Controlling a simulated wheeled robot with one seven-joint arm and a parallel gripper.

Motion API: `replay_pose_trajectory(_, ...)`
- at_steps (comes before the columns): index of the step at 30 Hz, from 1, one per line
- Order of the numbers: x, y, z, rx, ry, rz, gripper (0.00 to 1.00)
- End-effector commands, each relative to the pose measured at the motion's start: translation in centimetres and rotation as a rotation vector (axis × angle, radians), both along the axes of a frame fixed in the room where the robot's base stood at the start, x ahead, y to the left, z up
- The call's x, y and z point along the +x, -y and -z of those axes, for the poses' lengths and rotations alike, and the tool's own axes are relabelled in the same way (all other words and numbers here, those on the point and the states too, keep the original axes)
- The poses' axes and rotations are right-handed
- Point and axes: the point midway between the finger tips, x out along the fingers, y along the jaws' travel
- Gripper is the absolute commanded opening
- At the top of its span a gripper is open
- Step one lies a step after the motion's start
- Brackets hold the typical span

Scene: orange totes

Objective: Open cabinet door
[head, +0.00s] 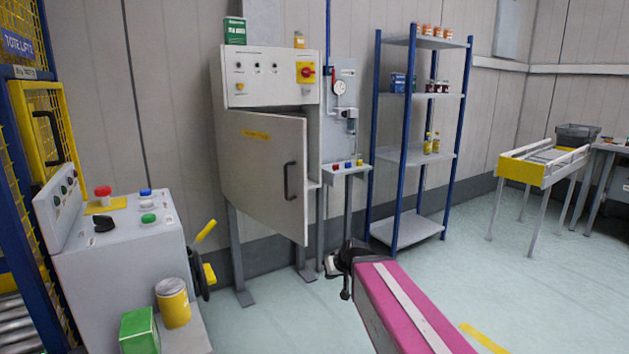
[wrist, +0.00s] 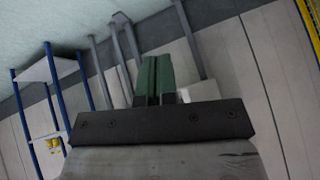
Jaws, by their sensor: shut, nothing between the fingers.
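The grey cabinet (head: 270,92) stands on legs against the wall in the head view. Its door (head: 262,165) is ajar, with a dark gap at the top, and its right edge stands out from the body. A black handle (head: 290,181) is on the right part of the door. My gripper (wrist: 152,78) is shut and empty in the wrist view, its green fingers together. In the head view, the dark end of my arm is low, right of and below the door, apart from the handle. The fingers are hard to make out there.
A control console (head: 125,245) with buttons stands at the left, with a green box (head: 139,330) and a yellow can (head: 173,303) in front. A blue-post shelf (head: 412,228) stands right of the cabinet. A roller stand (head: 524,168) is further right. Open floor lies between.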

Motion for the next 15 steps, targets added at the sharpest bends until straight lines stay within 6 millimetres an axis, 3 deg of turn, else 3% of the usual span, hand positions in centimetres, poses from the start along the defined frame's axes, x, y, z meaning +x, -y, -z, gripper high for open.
replay_pose_trajectory(6, -2.2, 3.7, 4.6, -0.057, -0.219, 0.091, 0.0)
replay_pose_trajectory(15, -3.6, 7.3, 7.9, -0.064, -0.481, 0.235, 0.0)
